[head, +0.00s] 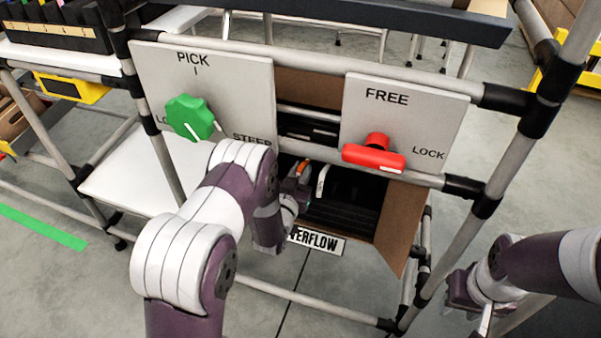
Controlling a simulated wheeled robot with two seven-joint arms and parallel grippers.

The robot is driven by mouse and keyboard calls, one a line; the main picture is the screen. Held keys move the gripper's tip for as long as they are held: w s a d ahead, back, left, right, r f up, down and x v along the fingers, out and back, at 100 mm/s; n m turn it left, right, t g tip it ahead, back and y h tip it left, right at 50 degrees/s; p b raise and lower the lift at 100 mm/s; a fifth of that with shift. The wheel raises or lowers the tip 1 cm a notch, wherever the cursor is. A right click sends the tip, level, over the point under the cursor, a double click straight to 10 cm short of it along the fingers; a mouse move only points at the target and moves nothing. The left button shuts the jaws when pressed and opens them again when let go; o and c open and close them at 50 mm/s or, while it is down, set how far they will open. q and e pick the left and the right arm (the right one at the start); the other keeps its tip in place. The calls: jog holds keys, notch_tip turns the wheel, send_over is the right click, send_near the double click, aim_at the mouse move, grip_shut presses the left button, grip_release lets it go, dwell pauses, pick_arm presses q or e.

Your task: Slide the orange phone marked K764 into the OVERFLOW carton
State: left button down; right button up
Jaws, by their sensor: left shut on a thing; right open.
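The OVERFLOW carton (397,228) is a brown box set in the pipe rack, with black slots inside. Its white label (325,241) is partly covered by my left arm. My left gripper (302,180) is at the carton's mouth, shut on an orange phone (304,167). Only a small orange part of the phone shows, and its K764 marking cannot be read. Whether the phone is inside a slot or above it cannot be told. My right gripper (474,300) is open and empty, low at the right, apart from the rack.
Above the carton are two grey panels: PICK (240,85) with a green knob (190,117), and FREE (410,100) with a red handle (374,155). Grey pipes (320,302) frame the carton. A white shelf (130,180) is at left. Floor is open below.

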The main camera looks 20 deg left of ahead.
pick_arm(q)
jog(key=shift+w+f+b, duration=0.2)
jog(key=shift+w+b, duration=0.2)
jog(key=shift+w, duration=0.15)
dwell(0.9)
jog(key=c, duration=0.9)
grip_release()
jog(key=shift+c, duration=0.2)
jog(key=shift+s+r+p, duration=0.3)
jog(key=shift+s+p, duration=0.05)
jog(key=shift+p, duration=0.15)
jog(key=s+r+p, duration=0.3)
jog(key=s+p, duration=0.2)
jog(key=s, duration=0.2)
jog(key=shift+s+a, duration=0.15)
jog(key=shift+s, duration=0.1)
